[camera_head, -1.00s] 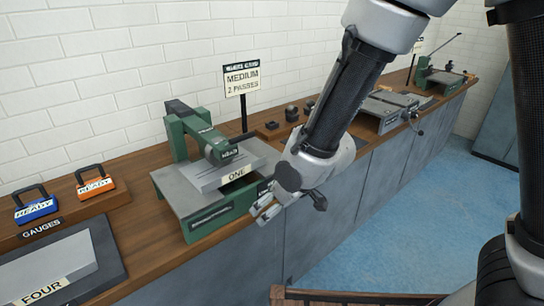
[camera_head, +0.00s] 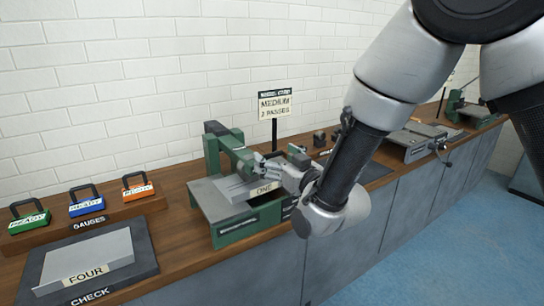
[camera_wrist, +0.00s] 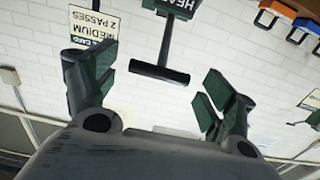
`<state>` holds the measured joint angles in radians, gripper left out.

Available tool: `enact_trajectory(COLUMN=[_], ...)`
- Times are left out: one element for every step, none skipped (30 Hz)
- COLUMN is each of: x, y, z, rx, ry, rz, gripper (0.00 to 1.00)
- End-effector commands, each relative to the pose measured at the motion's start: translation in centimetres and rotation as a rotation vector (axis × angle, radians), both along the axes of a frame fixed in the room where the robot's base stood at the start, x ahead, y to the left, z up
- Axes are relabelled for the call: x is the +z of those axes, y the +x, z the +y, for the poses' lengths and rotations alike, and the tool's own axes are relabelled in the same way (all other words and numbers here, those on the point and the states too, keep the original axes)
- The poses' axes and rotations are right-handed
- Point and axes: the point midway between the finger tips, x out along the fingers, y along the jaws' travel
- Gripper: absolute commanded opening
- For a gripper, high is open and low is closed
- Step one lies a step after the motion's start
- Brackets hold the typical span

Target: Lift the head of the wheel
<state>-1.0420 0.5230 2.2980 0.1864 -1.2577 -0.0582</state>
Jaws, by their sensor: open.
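The green wheel machine (camera_head: 212,160) stands on the wooden bench with its head (camera_head: 234,153) low over a grey plate labelled ONE (camera_head: 264,188). The head's label shows at the top of the wrist view (camera_wrist: 180,5), with a dark stem and crossbar handle (camera_wrist: 160,73) reaching from it. My gripper (camera_head: 268,168) is beside the right end of the head and partly hides it. In the wrist view my gripper (camera_wrist: 158,88) is open, with one finger on each side of the handle. The handle appears apart from both fingers.
Orange (camera_head: 138,188), blue (camera_head: 86,204) and green (camera_head: 28,222) gauges stand on a rack at the left. A plate labelled FOUR (camera_head: 88,262) lies in front. A sign reading MEDIUM, 2 PASSES (camera_head: 275,104) stands behind my gripper. Another grey machine (camera_head: 412,142) is farther right.

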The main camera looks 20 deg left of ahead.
Motion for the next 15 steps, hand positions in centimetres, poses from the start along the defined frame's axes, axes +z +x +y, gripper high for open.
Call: enact_trajectory(x=[-0.1, -0.1, -0.1, -0.1, 0.0, 0.0, 0.0, 0.0, 0.0, -0.1, -0.1, -0.1, -0.1, -0.1, -0.1], y=[0.5, 0.8, 1.0, 1.2, 1.3, 1.5, 1.5, 1.6, 1.6, 1.6, 1.6, 1.6, 1.6, 1.6, 1.6], z=[0.5, 0.8, 1.1, 1.3, 1.5, 1.6, 1.7, 1.8, 1.8, 1.8, 1.8, 1.8, 1.8, 1.8, 1.8], rx=[-0.001, -0.001, -0.001, -0.001, -0.001, -0.001, -0.001, -0.001, -0.001, -0.001, -0.001, -0.001, -0.001, -0.001, -0.001], ry=[-0.001, -0.001, 0.000, -0.001, -0.001, -0.001, -0.001, -0.002, -0.002, -0.002, -0.002, -0.002, -0.002, -0.002, -0.002], rz=[0.001, 0.001, 0.000, 0.001, 0.001, 0.001, 0.001, 0.001, 0.001, 0.001, 0.001, 0.001, 0.001, 0.001, 0.001], gripper=[0.84, 0.84, 0.84, 0.84, 0.84, 0.84, 0.84, 0.84, 0.84, 0.84, 0.84, 0.84, 0.84, 0.84, 0.80])
